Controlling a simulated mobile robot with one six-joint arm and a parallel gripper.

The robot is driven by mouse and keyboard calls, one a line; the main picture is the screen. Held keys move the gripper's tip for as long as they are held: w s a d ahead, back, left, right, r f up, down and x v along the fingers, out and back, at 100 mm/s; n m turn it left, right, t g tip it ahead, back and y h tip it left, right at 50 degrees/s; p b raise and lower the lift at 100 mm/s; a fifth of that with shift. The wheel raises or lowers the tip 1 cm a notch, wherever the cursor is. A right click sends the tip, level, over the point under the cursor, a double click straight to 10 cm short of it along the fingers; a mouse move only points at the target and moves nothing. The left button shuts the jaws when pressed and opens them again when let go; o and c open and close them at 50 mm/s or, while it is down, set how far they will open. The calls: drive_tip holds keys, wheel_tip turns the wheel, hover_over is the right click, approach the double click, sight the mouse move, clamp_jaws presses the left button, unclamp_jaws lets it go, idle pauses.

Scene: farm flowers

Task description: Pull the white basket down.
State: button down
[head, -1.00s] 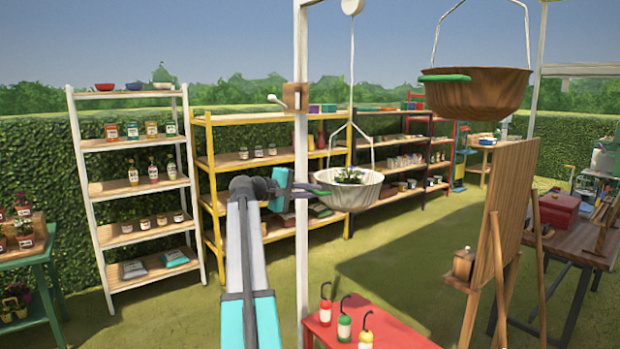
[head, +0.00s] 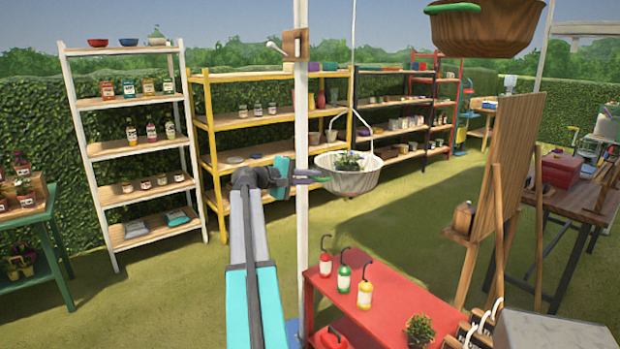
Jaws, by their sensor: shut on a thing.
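The basket hangs in the air, above and behind the red table.
A brown basket (head: 488,28) hangs higher at the upper right. A white post (head: 302,205) stands beside my gripper. A red table (head: 385,300) with several bottles lies below, and a wooden easel (head: 510,160) stands to the right. Stocked shelves line the hedge.

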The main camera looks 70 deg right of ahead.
drive_tip(key=shift+d, duration=0.15)
drive_tip(key=c, duration=2.1)
unclamp_jaws()
drive_tip(key=shift+d+f, duration=0.1)
drive_tip(key=shift+d, duration=0.05)
drive_tip(key=b+v, duration=0.2)
drive_tip(key=v, duration=1.2)
drive_tip(key=shift+w, duration=0.1)
